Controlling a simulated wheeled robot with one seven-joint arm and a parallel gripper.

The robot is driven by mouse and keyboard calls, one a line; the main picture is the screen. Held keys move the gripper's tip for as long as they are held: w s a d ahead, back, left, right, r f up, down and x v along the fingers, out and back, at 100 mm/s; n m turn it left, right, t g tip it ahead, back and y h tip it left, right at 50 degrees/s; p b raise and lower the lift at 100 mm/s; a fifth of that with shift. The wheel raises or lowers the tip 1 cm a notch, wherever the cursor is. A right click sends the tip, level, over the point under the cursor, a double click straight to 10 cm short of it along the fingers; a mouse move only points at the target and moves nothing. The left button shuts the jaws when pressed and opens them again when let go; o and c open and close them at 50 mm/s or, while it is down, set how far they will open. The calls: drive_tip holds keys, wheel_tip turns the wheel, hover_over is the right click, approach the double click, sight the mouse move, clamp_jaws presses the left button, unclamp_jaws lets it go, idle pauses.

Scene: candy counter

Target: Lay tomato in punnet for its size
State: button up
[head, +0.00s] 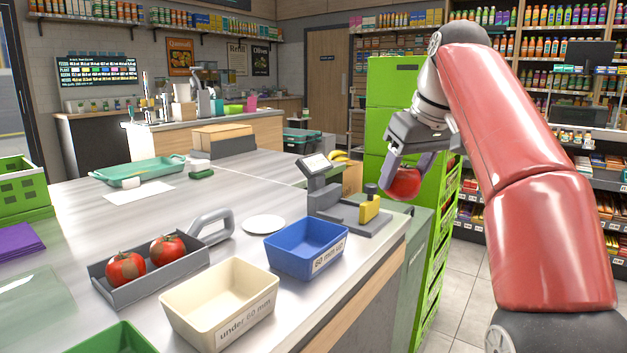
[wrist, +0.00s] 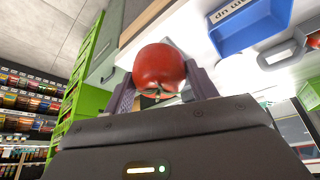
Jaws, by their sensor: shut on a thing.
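My gripper (head: 408,170) is shut on a red tomato (head: 404,184) and holds it in the air past the counter's right edge, near the scale. In the wrist view the tomato (wrist: 158,72) sits between the two fingers. The blue punnet (head: 306,248), labelled "60 mm up", stands on the counter left of and below my gripper; it also shows at the top of the wrist view (wrist: 240,30). The cream punnet (head: 220,300), labelled "under 60 mm", stands nearer and to the left. Both look empty. Two tomatoes (head: 126,268) (head: 168,249) lie in a grey scoop tray (head: 160,286).
A grey scale-like device with a yellow block (head: 369,211) stands behind the blue punnet. A white plate (head: 263,225) lies left of it. A green container (head: 112,340) is at the front edge. Green crates (head: 396,85) stand right of the counter.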

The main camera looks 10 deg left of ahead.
drive_tip(key=s+a+n, duration=0.1)
drive_tip(key=s+a, duration=0.1)
drive_tip(key=a, duration=0.3)
drive_tip(key=s+a+n, duration=0.1)
drive_tip(key=s+a, duration=0.1)
drive_tip(key=a, duration=0.3)
drive_tip(key=s+a+n+g+y, duration=0.1)
drive_tip(key=s+a, duration=0.2)
drive_tip(key=a, duration=0.2)
drive_tip(key=shift+f, duration=0.2)
drive_tip(key=shift+d+f, duration=0.1)
drive_tip(key=shift+d, duration=0.05)
drive_tip(key=shift+f+b, duration=3.5)
drive_tip(key=shift+f, duration=0.6)
drive_tip(key=shift+f, duration=0.65)
drive_tip(key=o, duration=0.5)
drive_tip(key=shift+r, duration=0.15)
